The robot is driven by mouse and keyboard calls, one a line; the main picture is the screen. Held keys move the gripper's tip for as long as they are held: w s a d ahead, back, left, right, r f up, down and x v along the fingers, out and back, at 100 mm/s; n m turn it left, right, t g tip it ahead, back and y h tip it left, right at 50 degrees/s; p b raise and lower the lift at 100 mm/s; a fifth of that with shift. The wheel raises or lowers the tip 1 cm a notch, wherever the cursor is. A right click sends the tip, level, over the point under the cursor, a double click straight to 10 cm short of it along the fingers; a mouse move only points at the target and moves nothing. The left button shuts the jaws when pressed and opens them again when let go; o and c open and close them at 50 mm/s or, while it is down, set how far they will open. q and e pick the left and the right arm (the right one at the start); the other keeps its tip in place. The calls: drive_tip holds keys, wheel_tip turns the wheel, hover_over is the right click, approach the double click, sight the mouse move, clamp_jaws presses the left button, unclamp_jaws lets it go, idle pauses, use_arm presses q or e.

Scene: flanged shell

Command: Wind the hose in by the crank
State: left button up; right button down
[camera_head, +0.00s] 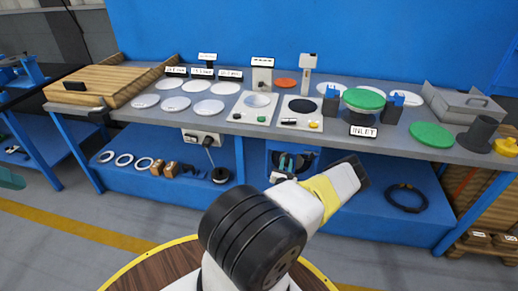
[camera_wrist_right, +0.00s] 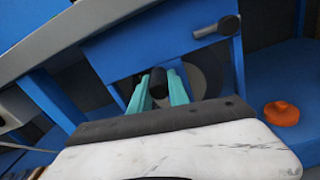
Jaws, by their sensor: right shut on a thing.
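My right gripper (camera_head: 290,164) is at a blue-framed recess under the bench, partly hidden in the head view by my own arm. In the right wrist view its teal fingers (camera_wrist_right: 160,90) are shut around a black knob (camera_wrist_right: 158,82), which looks like the crank's grip. Behind them is a grey round disc (camera_wrist_right: 198,82), apparently the reel, in a blue frame (camera_wrist_right: 120,55). The fingers hide part of the disc, and the crank's arm is not clear. I cannot make out a hose on the reel.
A grey bar with a black end (camera_wrist_right: 228,25) sticks out above the reel. An orange object (camera_wrist_right: 282,113) lies on the blue lower shelf. A black coil (camera_head: 406,198) lies on that shelf to the right. The bench top (camera_head: 230,135) is crowded with discs and devices.

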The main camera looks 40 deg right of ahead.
drive_tip(key=shift+s+f, duration=0.1)
idle(0.4)
drive_tip(key=c, duration=1.2)
unclamp_jaws()
drive_tip(key=shift+d, duration=0.1)
drive_tip(key=shift+c, duration=0.2)
drive_tip(key=v, duration=0.8)
